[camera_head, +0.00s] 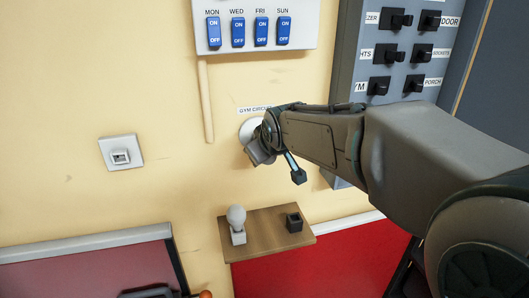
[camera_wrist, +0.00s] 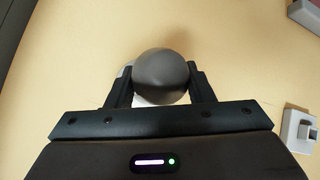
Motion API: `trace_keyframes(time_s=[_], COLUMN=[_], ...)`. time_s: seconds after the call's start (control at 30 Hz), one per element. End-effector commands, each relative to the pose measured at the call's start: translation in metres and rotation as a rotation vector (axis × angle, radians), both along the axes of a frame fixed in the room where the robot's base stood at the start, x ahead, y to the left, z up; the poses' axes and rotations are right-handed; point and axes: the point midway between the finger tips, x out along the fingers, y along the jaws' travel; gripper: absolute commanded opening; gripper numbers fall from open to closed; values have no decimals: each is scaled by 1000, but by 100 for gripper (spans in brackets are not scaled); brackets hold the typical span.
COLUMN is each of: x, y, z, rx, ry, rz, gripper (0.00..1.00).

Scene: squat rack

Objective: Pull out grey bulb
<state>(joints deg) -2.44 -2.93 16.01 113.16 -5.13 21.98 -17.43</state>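The grey bulb (camera_wrist: 161,76) shows in the wrist view as a dark round globe in front of the yellow wall. My gripper (camera_wrist: 161,82) has one black finger on each side of it, and both fingers appear to press against it. White parts of the mount behind the bulb show past its edges. In the head view my gripper (camera_head: 262,150) is at the white round wall fitting (camera_head: 247,127), under the "GYM CIRCUIT" label (camera_head: 256,109). The bulb itself is mostly hidden there by my gripper and arm.
A small wooden shelf (camera_head: 262,238) below holds a white bulb (camera_head: 237,215) in a light holder and an empty-looking black cup (camera_head: 294,222). A switch panel (camera_head: 305,42) hangs above, a grey control cabinet (camera_head: 348,70) to the right, a wall switch (camera_head: 121,153) left.

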Motion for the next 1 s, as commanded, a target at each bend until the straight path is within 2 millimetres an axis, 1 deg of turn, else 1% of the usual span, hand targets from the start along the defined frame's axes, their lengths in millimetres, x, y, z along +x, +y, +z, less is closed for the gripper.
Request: trace_keyframes(time_s=[1.0], x=[-12], y=[-4], z=[-2], rx=[-1], ry=[2], rz=[-1], gripper=[7])
